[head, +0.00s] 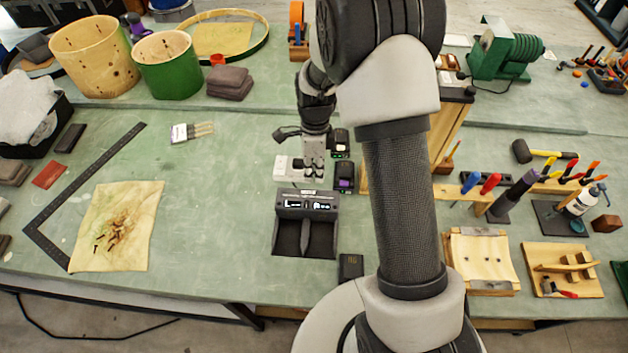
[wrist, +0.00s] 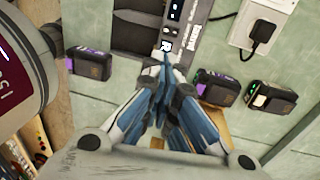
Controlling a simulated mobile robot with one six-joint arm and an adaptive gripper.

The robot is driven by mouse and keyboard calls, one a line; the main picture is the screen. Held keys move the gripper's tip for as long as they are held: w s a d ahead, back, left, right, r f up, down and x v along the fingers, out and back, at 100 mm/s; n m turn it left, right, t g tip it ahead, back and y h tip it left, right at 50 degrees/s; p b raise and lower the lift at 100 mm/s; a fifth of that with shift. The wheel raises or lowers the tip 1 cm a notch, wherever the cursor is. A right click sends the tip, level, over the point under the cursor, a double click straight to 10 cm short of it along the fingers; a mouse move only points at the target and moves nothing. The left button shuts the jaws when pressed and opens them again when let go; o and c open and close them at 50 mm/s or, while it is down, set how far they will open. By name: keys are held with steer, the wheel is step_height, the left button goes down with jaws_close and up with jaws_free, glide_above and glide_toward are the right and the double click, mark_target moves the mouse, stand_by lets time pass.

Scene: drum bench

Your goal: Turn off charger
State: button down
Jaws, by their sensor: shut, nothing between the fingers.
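The charger (head: 306,206) is a dark grey unit with two empty-looking bays and lit white displays on its back panel. In the wrist view the charger (wrist: 128,38) is at the top, with a small lit white mark beside my fingertips. My gripper (head: 312,178) is shut and empty, just behind the charger's back panel in the head view. In the wrist view my gripper (wrist: 165,62) has its blue-grey fingertips together at the charger's edge. I cannot tell whether they touch it. The fingers hide part of that edge.
A white outlet box (wrist: 258,24) with a black plug is right of the charger in the wrist view. Battery packs (head: 345,177) (head: 341,142) stand by my gripper, and another battery (head: 351,267) lies front right. Left of the charger, the green bench (head: 220,200) is clear.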

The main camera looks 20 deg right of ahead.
mark_target(314, 211)
steer(key=f, duration=0.4)
steer(key=s+f+b, duration=0.1)
steer(key=f, duration=0.6)
steer(key=shift+s+a+f, duration=0.25)
steer(key=shift+a+f, duration=0.1)
steer(key=shift+f, duration=0.2)
steer(key=shift+s+f+b, duration=0.2)
steer(key=shift+f+b, duration=0.25)
steer(key=shift+b, duration=0.05)
steer(key=shift+a, duration=0.1)
steer(key=shift+w+d+r, duration=0.2)
steer(key=shift+w+d, duration=0.15)
steer(key=shift+w, duration=0.35)
